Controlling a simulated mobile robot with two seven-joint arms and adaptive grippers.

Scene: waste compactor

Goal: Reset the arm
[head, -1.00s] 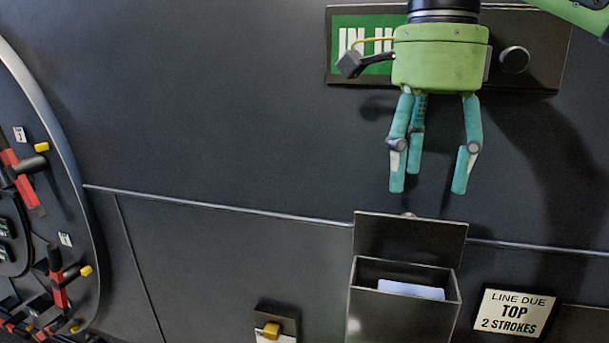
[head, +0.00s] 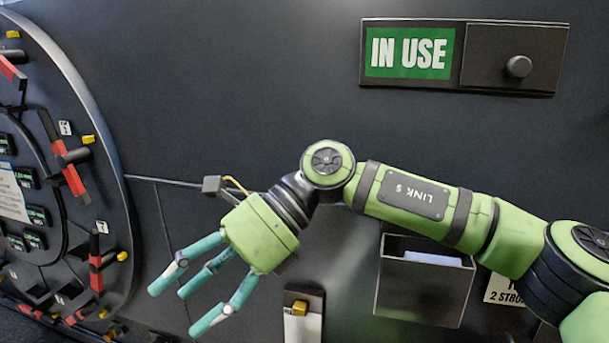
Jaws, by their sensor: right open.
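My right arm comes in from the right edge and crosses the lower half of the head view. Its green gripper (head: 195,305) has teal fingers that are spread apart and empty, pointing down and left. The gripper hangs in front of the dark panel, left of the open box and right of the round hatch. It touches nothing that I can see. My left gripper is not in view.
A round hatch (head: 75,80) with red and black levers and yellow knobs fills the left side. A green IN USE sign (head: 410,52) with a sliding knob cover (head: 518,66) is at upper right. An open box (head: 425,295) holds a pale card.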

